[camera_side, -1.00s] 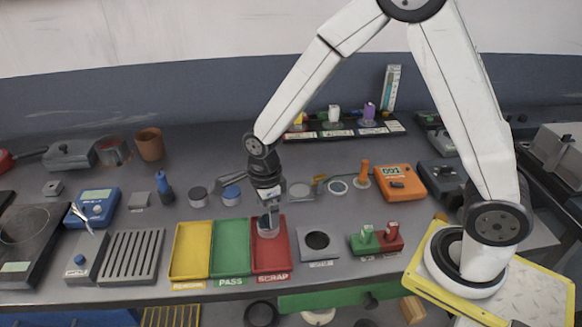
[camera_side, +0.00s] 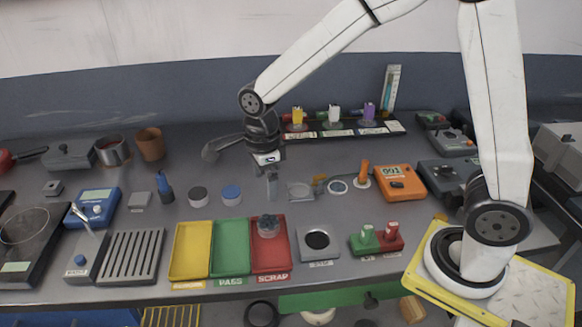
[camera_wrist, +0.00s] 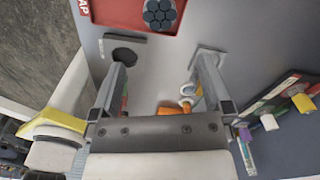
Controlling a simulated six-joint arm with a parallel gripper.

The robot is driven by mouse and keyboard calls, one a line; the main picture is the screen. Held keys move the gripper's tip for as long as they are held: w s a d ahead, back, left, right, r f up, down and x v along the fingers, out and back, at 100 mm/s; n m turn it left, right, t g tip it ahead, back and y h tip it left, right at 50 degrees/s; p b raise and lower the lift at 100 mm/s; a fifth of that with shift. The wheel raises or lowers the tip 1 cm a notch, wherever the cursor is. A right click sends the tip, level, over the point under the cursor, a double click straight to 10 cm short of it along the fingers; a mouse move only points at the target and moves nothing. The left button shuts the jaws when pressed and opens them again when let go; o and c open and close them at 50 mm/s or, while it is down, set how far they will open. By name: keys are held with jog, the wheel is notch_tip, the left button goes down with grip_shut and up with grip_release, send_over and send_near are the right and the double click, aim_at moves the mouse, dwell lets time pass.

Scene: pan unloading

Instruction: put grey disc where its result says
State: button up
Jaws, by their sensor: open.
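The grey disc (camera_side: 268,225) lies in the red SCRAP tray (camera_side: 285,262), toward its far end. In the wrist view the disc (camera_wrist: 160,14) shows several dark round spots on its top, inside the red tray (camera_wrist: 115,14). The green PASS tray (camera_side: 230,262) and the yellow tray (camera_side: 188,262) stand to its left and are empty. My gripper (camera_side: 271,188) is above the table behind the SCRAP tray, apart from the disc. In the wrist view my gripper (camera_wrist: 164,65) has its fingers wide apart with nothing between them.
A grey block with a dark round hole (camera_side: 317,240) is right of the SCRAP tray. The orange meter (camera_side: 400,182) is further right. A green and red block (camera_side: 377,240) stands near the front. Round pucks (camera_side: 231,194) sit behind the trays. A label rack (camera_side: 340,130) stands at the back.

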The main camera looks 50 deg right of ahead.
dwell(0.4)
jog(key=s+d+f+n+t, duration=0.1)
jog(key=s+d+n, duration=0.2)
jog(key=n, duration=0.8)
jog(key=s+d+f+n+t, duration=0.1)
jog(key=s+d+n, duration=0.3)
jog(key=s+n, duration=0.3)
jog(key=n, duration=0.5)
jog(key=shift+f+t, duration=0.3)
jog(key=shift+f, duration=0.1)
dwell(0.4)
